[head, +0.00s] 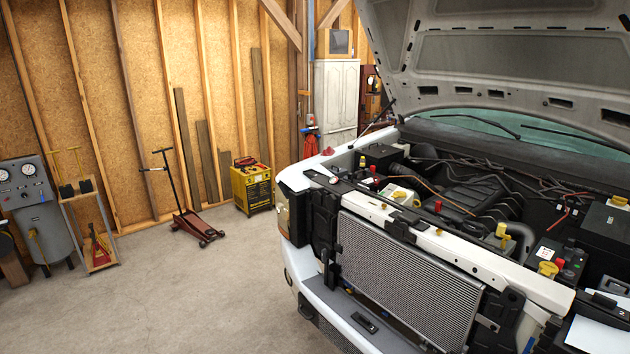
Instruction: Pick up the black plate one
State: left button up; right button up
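I cannot tell for sure which part is the black plate. A small dark flat piece (365,322) lies on the ledge of the white front bumper, below the radiator (405,272). A tall black panel (325,225) stands upright at the radiator's left side. Neither of my grippers shows in the head view, and nothing is seen touching these parts.
A white pickup (312,262) with its hood (520,60) raised fills the right side. A yellow machine (252,188), a red floor jack (197,226) and a gauge unit (38,210) stand along the wooden wall. The concrete floor (180,290) at the left front is clear.

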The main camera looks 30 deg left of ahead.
aim_at(365, 323)
jog(key=k, duration=0.3)
jog(key=u, duration=1.35)
jog(key=i, duration=1.7)
jog(key=z, duration=0.25)
